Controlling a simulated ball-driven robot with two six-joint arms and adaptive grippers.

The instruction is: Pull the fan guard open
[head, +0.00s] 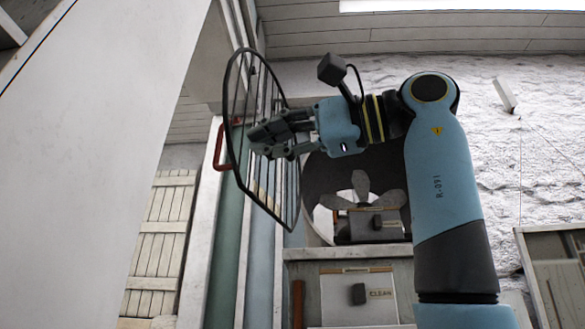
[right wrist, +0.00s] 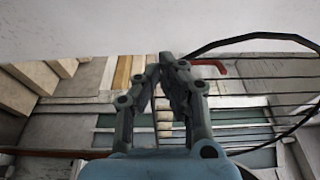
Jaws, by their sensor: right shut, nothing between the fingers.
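The fan guard (head: 231,110) is a black round frame with thin bars. It stands swung out, at an angle to the round opening where the grey-bladed fan (head: 360,190) shows. Its red handle (head: 219,150) is on the guard's left edge. My right gripper (head: 256,140) is shut and empty, overlapping the guard's bars in the head view, with its tips pointing left toward the handle. In the right wrist view the closed fingertips (right wrist: 176,62) appear just left of the red handle (right wrist: 212,66); I cannot tell whether they touch. The guard's rim (right wrist: 285,40) curves at right.
A big pale panel (head: 105,130) fills the left side. A slatted wooden shutter (head: 160,235) is behind it. A rough white wall (head: 515,170) is at right.

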